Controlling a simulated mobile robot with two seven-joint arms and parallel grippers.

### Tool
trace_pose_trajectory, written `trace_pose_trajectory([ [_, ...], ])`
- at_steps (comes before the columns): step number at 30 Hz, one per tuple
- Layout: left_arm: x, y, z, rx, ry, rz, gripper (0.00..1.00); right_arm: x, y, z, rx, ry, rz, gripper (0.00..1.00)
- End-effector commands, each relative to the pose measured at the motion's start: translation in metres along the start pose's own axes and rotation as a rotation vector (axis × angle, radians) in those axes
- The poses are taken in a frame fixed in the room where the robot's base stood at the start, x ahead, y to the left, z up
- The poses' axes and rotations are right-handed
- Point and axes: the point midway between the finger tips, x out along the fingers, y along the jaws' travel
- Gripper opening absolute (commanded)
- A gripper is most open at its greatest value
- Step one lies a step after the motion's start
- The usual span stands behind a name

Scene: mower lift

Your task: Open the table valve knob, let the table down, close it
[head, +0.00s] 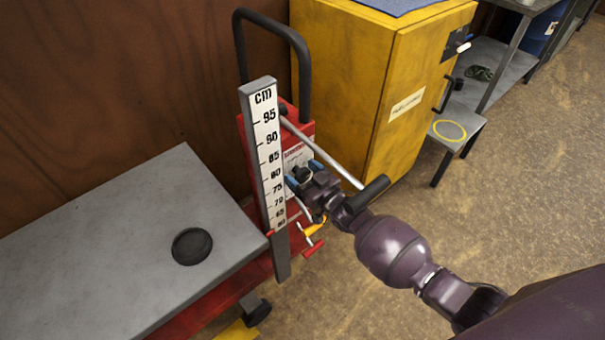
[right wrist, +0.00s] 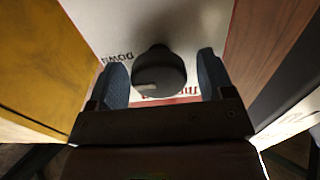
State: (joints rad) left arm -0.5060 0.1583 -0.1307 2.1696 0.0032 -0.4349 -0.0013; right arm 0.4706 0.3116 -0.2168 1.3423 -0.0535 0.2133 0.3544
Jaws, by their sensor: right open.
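The dark round valve knob (right wrist: 158,75) sits on a white panel (right wrist: 195,40) with red lettering and the word "DOWN" in the right wrist view. My right gripper (right wrist: 160,80) is open, with one blue finger on each side of the knob and visible gaps between. In the head view the right gripper (head: 303,174) reaches the red lift body (head: 300,122). The grey lift table (head: 110,235) is at the left, with a black disc (head: 192,246) on it. A cm scale (head: 267,150) stands at its corner; a small red pointer (head: 270,233) is near its lowest marks. My left gripper is not in view.
A black push handle (head: 272,22) rises behind the scale. A grey lever with a black grip (head: 373,190) passes close by my right wrist. A yellow cabinet (head: 385,80) stands behind, a stool (head: 455,127) to its right. The floor at right is clear.

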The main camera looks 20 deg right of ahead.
Motion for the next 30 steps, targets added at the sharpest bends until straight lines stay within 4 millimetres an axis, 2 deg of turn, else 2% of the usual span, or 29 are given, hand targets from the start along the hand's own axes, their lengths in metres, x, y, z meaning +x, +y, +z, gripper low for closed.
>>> trace_pose_trajectory([
  [7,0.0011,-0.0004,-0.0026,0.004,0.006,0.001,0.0,0.0006,0.0001,-0.0005,0.0,0.001,0.0,0.74],
  [16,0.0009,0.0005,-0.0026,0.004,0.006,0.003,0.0,0.0003,0.0,-0.0002,0.0,0.0,0.0,0.29],
  [23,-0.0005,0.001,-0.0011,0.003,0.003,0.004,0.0,0.0003,-0.0001,-0.0003,-0.017,0.0,0.0,0.27],
  [30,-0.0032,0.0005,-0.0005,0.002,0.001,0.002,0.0,0.0003,-0.0008,-0.0005,-0.119,0.0,0.0,0.27],
])
